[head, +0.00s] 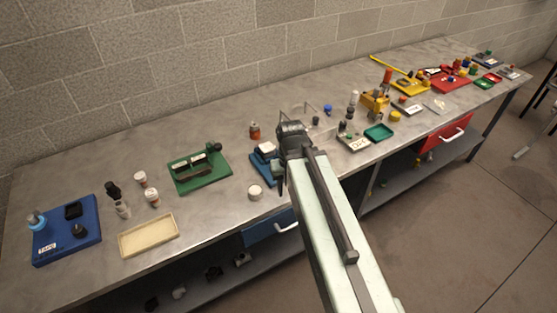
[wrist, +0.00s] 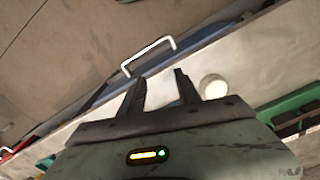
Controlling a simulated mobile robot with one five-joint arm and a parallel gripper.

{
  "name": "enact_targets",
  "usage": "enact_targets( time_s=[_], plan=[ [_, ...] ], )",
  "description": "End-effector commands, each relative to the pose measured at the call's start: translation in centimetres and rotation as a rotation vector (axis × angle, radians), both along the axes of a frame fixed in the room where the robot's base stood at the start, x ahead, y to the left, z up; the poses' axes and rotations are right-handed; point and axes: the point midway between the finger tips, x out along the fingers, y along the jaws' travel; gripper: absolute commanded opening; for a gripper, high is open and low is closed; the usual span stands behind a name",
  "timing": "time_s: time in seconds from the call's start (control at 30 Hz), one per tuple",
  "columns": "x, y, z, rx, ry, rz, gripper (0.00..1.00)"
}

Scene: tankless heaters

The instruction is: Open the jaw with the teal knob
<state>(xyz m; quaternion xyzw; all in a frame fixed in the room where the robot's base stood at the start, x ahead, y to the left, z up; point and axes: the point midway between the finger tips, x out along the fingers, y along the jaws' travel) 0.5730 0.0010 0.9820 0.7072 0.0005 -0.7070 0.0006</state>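A blue fixture (head: 262,168) with a white block is partly hidden behind my gripper (head: 281,180). In the wrist view my gripper (wrist: 160,78) has its two fingers apart with nothing between them, above the bench's front edge.
A white round lid (head: 255,192) lies near the bench front, close to my gripper. A blue drawer (head: 262,233) with a white handle is below. A cream tray (head: 148,236) is at the left. A teal tray (head: 379,133) and several small parts crowd the right side.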

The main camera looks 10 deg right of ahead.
Motion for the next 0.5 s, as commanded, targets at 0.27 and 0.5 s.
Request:
enact_targets(
  time_s=[0.27,0.5],
  plan=[
    [9.2,0.4,3.6,0.0,0.0,-0.42,0.57],
    [14.8,0.2,5.2,0.0,0.0,-0.773,0.57]
  ],
)
